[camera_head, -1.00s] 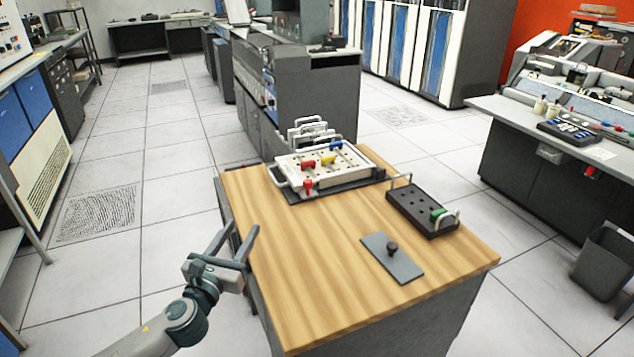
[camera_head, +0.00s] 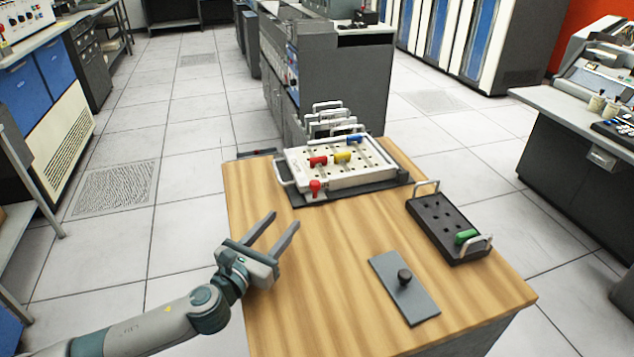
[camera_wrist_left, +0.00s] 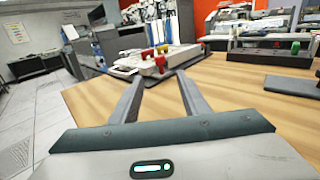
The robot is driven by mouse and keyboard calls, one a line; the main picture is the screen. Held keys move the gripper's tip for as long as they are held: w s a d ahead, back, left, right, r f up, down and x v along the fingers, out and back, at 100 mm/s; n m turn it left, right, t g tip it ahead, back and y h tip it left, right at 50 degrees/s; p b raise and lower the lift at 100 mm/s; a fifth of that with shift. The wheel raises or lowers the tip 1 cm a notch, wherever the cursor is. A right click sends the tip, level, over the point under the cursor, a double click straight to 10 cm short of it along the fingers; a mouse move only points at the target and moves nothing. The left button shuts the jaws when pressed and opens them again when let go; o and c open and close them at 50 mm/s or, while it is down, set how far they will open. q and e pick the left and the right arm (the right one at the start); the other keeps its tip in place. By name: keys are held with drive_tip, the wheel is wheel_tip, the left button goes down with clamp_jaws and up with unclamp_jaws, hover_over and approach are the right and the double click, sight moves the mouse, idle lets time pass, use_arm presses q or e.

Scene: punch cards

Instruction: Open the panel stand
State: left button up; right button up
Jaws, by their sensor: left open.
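The panel stand (camera_head: 330,187) sits at the back of the wooden table, with a dark base and a white perforated panel (camera_head: 350,173) on it. Red, yellow and blue plugs lie or stand on the panel, and a metal handle is at its left side. The panel also shows ahead in the left wrist view (camera_wrist_left: 165,62). My left gripper (camera_head: 280,228) is open and empty above the table's left side, in front of the stand and apart from it. Its two fingers point toward the stand. My right gripper is not in view.
A black perforated tray (camera_head: 432,218) with handles and a green plug (camera_head: 466,237) is on the table's right. A grey plate with a dark knob (camera_head: 405,277) lies nearer the front. The wooden table top (camera_head: 325,265) is clear in the middle. Metal racks stand behind the panel.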

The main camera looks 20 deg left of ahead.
sight(312, 187)
use_arm(q)
drive_tip(key=shift+w, duration=0.1)
drive_tip(key=w+d, duration=0.1)
drive_tip(key=w, duration=0.4)
drive_tip(key=w+d+p, duration=0.1)
drive_tip(key=w, duration=0.5)
drive_tip(key=w+d, duration=0.1)
drive_tip(key=w, duration=0.4)
drive_tip(key=shift+w+d, duration=0.1)
drive_tip(key=shift+w, duration=0.4)
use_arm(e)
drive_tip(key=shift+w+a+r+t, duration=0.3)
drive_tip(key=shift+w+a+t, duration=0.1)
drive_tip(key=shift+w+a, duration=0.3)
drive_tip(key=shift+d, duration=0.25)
use_arm(q)
clamp_jaws()
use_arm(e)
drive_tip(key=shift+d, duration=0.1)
